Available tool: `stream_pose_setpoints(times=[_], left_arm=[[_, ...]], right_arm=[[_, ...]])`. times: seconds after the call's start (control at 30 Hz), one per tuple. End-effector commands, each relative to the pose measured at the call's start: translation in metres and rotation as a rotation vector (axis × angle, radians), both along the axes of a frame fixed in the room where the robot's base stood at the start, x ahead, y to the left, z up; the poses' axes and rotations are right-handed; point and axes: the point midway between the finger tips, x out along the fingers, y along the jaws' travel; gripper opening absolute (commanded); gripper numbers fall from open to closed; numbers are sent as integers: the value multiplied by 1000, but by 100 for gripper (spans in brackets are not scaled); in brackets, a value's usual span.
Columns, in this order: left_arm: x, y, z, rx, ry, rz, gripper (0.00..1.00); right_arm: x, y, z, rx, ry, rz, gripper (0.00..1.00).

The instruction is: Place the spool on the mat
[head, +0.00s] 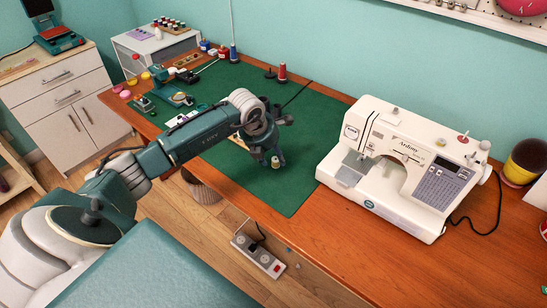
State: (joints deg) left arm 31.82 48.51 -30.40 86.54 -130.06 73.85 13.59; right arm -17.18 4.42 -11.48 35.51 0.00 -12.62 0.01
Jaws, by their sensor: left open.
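My left gripper (272,160) reaches over the green mat (290,185) from the left and points down, its jaws open. A small pale spool-like piece (275,162) shows at its fingertips. I cannot tell whether the fingers touch it or whether it stands on the mat. A red spool (282,73) stands upright at the mat's back edge, and a blue spool (233,54) stands farther left at the back. Both are apart from the gripper. My left forearm hides part of the mat's left side. My right gripper is out of view.
A white sewing machine (400,160) stands right of the mat on the wooden table (350,235). Small sewing tools (180,97) lie on the mat's left part. A foot pedal (258,256) lies below the table's front edge. The mat's front right part is clear.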

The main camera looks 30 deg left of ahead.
Motion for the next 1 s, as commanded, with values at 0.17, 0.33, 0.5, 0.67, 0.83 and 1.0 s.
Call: stream_pose_setpoints(times=[0.17, 0.33, 0.5, 0.67, 0.83, 1.0], left_arm=[[-14, 3, 35, 6, -5, -2, 42], [-28, 3, 68, 6, -3, -1, 42], [-36, 3, 90, 2, -3, 0, 42], [-41, 3, 98, 3, 0, 0, 42], [-41, 3, 99, 2, 0, 0, 42], [-41, 3, 99, 2, 0, 0, 42]], right_arm=[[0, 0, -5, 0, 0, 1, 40], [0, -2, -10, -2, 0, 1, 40], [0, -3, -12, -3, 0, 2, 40], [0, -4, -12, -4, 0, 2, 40], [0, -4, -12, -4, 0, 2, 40], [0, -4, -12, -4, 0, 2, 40]])
